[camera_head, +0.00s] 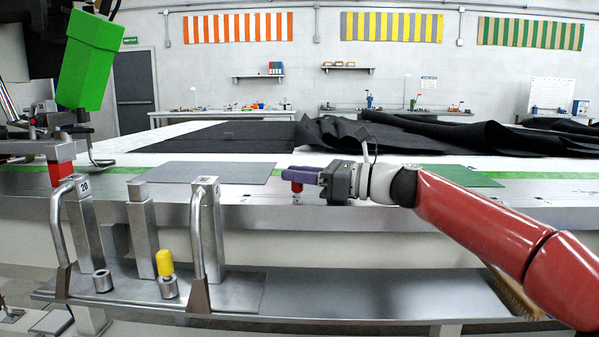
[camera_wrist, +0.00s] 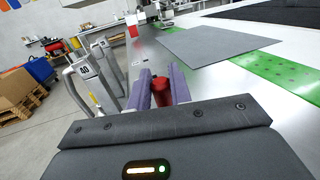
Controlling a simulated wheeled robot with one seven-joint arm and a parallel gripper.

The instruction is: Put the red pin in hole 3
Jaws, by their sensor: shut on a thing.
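The red pin (camera_head: 297,187) is held between the purple fingers of my gripper (camera_head: 291,177), upright over the table's front edge. Whether its lower end touches the metal is unclear. In the wrist view the red pin (camera_wrist: 161,93) sits between the two fingers of my gripper (camera_wrist: 160,76), which are shut on it. A shelf below the table's front edge carries a yellow pin (camera_head: 165,262) standing in a short metal socket (camera_head: 169,287). Another socket (camera_head: 102,281) to its left shows no pin. I cannot make out any hole numbered 3.
Upright posts with curved handles (camera_head: 197,230) stand left of my gripper, one labelled 20. A red-tipped tool (camera_head: 62,172) and a green box (camera_head: 90,62) hang at the left. Grey sheet (camera_head: 210,172) and black cloth (camera_head: 400,135) lie on the table.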

